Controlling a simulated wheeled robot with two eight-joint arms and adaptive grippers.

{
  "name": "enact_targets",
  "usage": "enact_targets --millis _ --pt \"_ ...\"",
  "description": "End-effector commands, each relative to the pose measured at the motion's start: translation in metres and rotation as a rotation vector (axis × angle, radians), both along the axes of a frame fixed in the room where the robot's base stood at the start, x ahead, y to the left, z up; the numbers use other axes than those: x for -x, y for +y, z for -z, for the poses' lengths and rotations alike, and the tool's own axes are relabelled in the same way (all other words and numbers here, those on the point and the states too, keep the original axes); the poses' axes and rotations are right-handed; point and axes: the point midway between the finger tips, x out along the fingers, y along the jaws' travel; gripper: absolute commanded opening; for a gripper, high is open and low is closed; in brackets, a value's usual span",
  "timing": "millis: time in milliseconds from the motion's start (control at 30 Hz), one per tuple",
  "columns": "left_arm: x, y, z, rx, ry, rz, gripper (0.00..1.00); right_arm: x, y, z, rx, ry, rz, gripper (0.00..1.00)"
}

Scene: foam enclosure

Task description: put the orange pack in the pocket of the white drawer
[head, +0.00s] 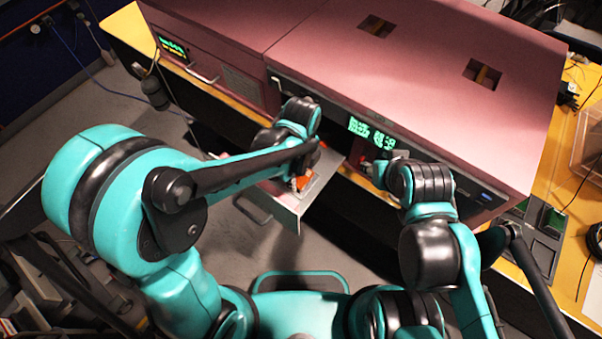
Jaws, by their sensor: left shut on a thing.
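The white drawer (291,214) is pulled out from the front of the pink machine, with its handle facing me. The orange pack (300,183) shows as a small orange patch at the drawer, partly covered by my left arm. My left gripper (303,173) is over the drawer and shut on the orange pack; its fingers are mostly hidden. The pocket cannot be made out, nor whether the pack touches it. My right gripper (371,170) is at the machine's front, right of the drawer; its fingers are too small and dark to judge.
The pink machine (420,75) with green displays stands on a yellow bench (545,200). A second pink unit (205,40) with a handle adjoins it on the left. A clear bin (588,135) is at the right edge. Grey floor lies open below the drawer.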

Motion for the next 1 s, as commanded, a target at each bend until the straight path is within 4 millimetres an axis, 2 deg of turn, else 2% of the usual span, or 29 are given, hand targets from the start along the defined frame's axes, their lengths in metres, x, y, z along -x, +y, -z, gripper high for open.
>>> enact_targets --millis 267,300,367,767,867,1000 --pt "0.000 0.000 0.003 0.000 0.000 0.000 0.30 0.000 0.000 0.004 0.000 0.000 0.000 0.40" --pt "0.000 0.000 0.002 0.000 0.000 0.000 0.67 0.000 0.000 0.003 0.000 0.000 0.000 0.40" --pt "0.000 0.000 0.002 0.000 0.000 0.000 0.80 0.000 0.000 0.002 0.000 0.000 0.000 0.40" --pt "0.000 0.000 -0.004 0.000 0.000 0.000 0.80 0.000 0.000 -0.003 0.000 0.000 0.000 0.40" --pt "0.000 0.000 -0.019 0.000 0.000 0.000 0.80 0.000 0.000 -0.007 0.000 0.000 0.000 0.40" --pt "0.000 0.000 -0.051 0.000 0.000 0.000 0.80 0.000 0.000 -0.015 0.000 0.000 0.000 0.40"
